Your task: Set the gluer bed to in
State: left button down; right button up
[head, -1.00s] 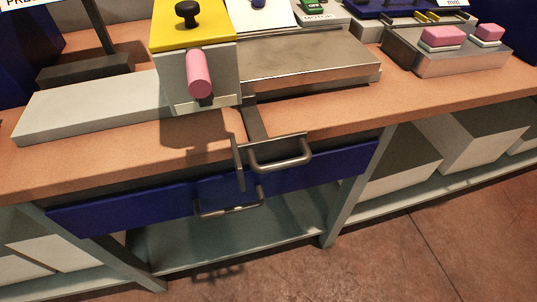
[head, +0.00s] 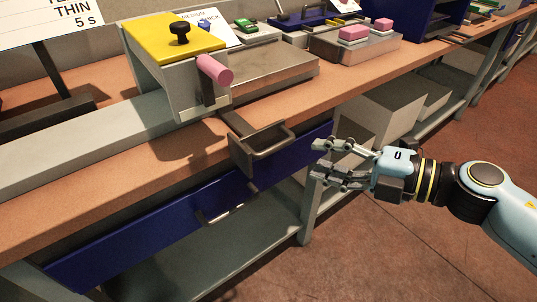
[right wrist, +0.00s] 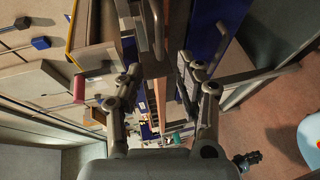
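The gluer (head: 180,65) is a grey box with a yellow top, a black knob and a pink lever (head: 215,70). A flat metal plate (head: 270,70), possibly its bed, lies to its right. A metal bar with a loop handle (head: 268,148) juts over the bench's front edge from below the gluer. My right gripper (head: 318,160) is open and empty, to the right of this handle and apart from it. In the right wrist view, a loop handle (right wrist: 157,30) shows ahead between the spread fingers (right wrist: 160,68). My left gripper is not in view.
A blue drawer (head: 130,235) with its own metal handle (head: 225,212) lies under the bench top (head: 70,205). A metal tray (head: 355,47) with pink-topped blocks stands further right. The floor in front is clear.

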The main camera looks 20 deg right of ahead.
aim_at(279, 148)
jog(key=x, duration=1)
jog(key=shift+w+f, duration=0.1)
grip_shut()
